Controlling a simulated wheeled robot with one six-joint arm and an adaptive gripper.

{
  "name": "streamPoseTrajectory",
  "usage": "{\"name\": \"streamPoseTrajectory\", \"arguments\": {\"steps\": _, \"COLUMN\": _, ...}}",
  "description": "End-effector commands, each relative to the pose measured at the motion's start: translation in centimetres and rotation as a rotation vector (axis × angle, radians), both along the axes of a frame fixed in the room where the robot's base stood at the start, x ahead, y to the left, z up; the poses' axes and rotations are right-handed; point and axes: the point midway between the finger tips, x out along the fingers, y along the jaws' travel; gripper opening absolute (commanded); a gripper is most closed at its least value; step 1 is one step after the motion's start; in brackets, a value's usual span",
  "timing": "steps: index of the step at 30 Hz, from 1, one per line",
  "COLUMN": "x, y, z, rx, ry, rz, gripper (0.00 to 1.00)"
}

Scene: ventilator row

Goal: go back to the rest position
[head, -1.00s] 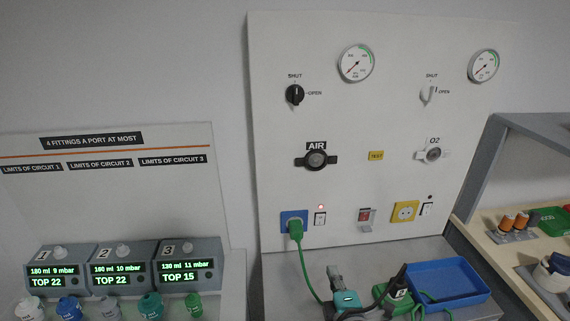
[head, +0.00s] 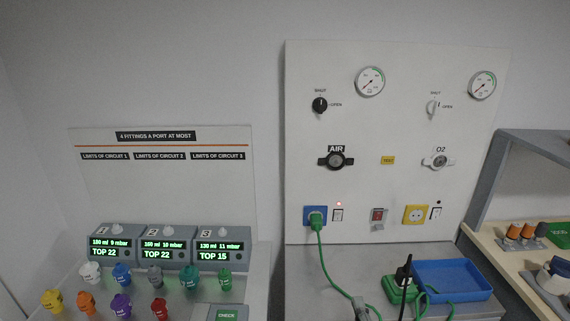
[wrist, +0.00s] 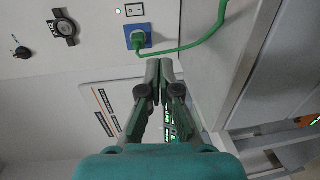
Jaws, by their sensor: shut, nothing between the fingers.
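My gripper (wrist: 159,66) shows in the wrist view with its two dark fingertips together and nothing between them. It is clear of the wall panel (wrist: 100,40), and no finger touches the green plug or its cord in that view. In the head view only a small grey part at the bottom edge, beside the green cord, may be my gripper; most of the arm is out of that frame.
A green plug (head: 316,219) sits in the blue socket (head: 308,209) with a red light above the nearby switch. Its cord hangs over the grey counter (head: 340,262). A blue tray (head: 484,295) stands at the right, and three monitors (head: 168,250) with coloured fittings stand at left.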

Motion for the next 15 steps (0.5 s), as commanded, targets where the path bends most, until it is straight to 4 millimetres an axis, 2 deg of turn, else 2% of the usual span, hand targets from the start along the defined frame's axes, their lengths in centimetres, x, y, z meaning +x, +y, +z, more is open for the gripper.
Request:
{"name": "streamPoseTrajectory", "arguments": {"steps": 8, "x": -1.9, "y": -0.1, "z": -1.5, "rx": 0.063, "ry": 0.008, "rz": -0.007, "gripper": 0.0}}
{"name": "streamPoseTrajectory", "arguments": {"steps": 15, "x": -4.6, "y": -0.2, "z": -3.4, "rx": 0.154, "ry": 0.019, "rz": -0.017, "gripper": 0.0}}
